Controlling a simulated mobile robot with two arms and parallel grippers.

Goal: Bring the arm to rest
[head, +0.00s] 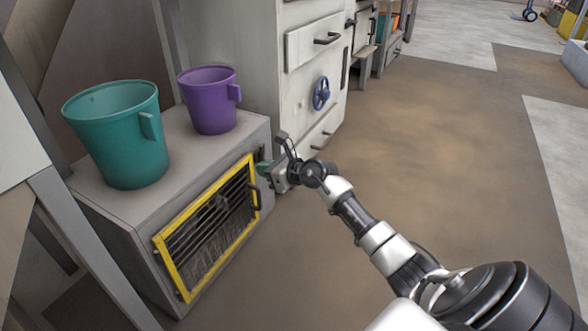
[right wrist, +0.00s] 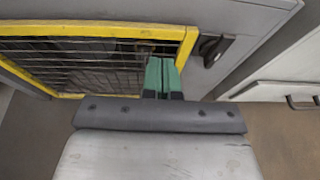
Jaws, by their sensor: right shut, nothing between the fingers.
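My right arm reaches in from the lower right of the head view. My right gripper (head: 263,168) is at the right front edge of the grey cabinet (head: 190,200), close to the upper right corner of its yellow-framed mesh door (head: 212,225). In the right wrist view the green fingertips (right wrist: 162,74) are together and empty, in front of the door's yellow frame (right wrist: 188,45). A black part (right wrist: 214,48) is just right of them. I cannot tell whether the fingertips touch the door. The door looks shut. My left gripper is not in view.
A teal bucket (head: 118,135) and a purple bucket (head: 210,100) stand on the cabinet top. A white machine with drawers (head: 315,45) and a blue handwheel (head: 321,93) stands behind. The brown floor (head: 440,130) to the right is clear.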

